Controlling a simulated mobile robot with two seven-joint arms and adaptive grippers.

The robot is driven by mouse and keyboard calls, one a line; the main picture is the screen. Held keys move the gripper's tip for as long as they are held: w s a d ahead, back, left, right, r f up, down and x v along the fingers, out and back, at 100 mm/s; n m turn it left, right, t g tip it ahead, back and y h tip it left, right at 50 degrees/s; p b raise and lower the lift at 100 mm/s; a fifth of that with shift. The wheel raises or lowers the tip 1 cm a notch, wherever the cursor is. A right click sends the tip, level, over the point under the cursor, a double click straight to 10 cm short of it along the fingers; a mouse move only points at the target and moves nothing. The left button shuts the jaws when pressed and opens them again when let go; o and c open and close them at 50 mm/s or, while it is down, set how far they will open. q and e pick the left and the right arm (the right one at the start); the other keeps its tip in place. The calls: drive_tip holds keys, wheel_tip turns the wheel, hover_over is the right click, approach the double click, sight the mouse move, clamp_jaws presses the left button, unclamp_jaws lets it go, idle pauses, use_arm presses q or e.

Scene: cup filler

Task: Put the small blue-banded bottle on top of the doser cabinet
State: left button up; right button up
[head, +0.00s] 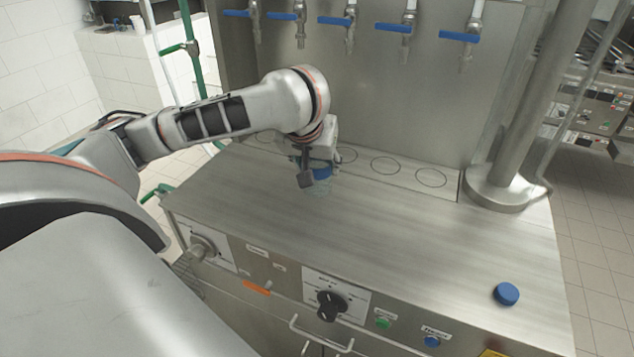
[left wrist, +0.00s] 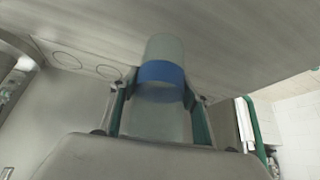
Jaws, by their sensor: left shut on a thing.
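My left gripper (head: 306,172) is shut on the small blue-banded bottle (head: 318,187) at the back left part of the doser cabinet (head: 400,225). The bottle is pale and translucent, with a blue band, and is partly hidden by the gripper in the head view. In the left wrist view the bottle (left wrist: 162,95) stands between the two fingers (left wrist: 160,110), with its band in the middle. The steel cabinet top is right at the bottle's base; I cannot tell whether they touch. My right gripper is not in view.
Several taps with blue levers (head: 350,22) hang over the ringed strip (head: 385,166) at the back. A thick steel post (head: 528,110) stands at the back right. A blue cap (head: 506,294) lies at the front right. The middle of the top is clear.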

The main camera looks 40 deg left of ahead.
use_arm(q)
drive_tip(key=shift+f, duration=2.65)
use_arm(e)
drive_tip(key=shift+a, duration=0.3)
use_arm(q)
drive_tip(key=shift+f, duration=0.1)
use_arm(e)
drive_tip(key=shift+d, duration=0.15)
use_arm(q)
drive_tip(key=o, duration=1.6)
drive_tip(key=shift+c, duration=0.2)
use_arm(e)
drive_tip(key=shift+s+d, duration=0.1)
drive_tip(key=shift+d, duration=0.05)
